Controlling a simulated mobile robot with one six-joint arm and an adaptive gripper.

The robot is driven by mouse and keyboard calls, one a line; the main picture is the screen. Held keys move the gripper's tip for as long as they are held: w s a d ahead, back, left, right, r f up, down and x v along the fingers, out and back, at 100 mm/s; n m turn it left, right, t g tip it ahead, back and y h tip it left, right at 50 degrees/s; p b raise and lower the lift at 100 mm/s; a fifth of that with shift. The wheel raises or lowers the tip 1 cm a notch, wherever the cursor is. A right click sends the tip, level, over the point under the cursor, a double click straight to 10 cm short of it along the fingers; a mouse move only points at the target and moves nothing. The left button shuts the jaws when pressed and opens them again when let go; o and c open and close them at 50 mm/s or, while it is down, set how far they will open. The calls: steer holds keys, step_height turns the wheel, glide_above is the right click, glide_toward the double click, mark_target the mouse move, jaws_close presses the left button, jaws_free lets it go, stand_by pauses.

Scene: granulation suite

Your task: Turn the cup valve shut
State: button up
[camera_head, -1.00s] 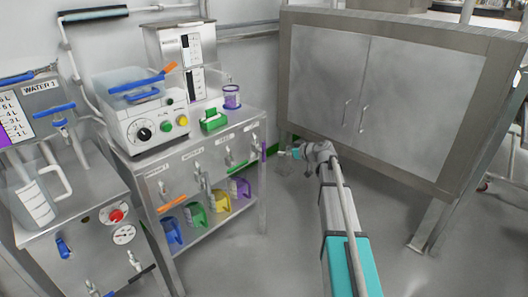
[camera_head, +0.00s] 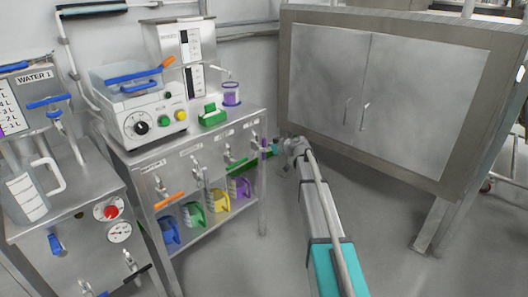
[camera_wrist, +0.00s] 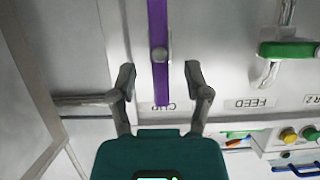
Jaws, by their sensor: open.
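The cup valve's long purple handle (camera_wrist: 158,85) runs up and down the wrist view, on a round pivot, with its lower end beside the upside-down CUP label (camera_wrist: 162,106). My gripper (camera_wrist: 160,76) is open, with one finger on each side of the handle and a gap on both sides. In the head view my gripper (camera_head: 275,149) is at the right end of the cabinet front, by the purple handle (camera_head: 264,144). The head view shows the handle only as a small upright strip. A purple-banded cup (camera_head: 231,95) stands under a thin spout on the cabinet top.
The feed valve's green handle (camera_wrist: 288,49) lies crosswise to one side. Other valves and colored jugs (camera_head: 218,199) line the cabinet front and lower shelf. A steel double-door cupboard (camera_head: 360,95) stands close to the right of my arm. The floor between is clear.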

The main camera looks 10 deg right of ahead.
steer(key=shift+x, duration=1.15)
jaws_close()
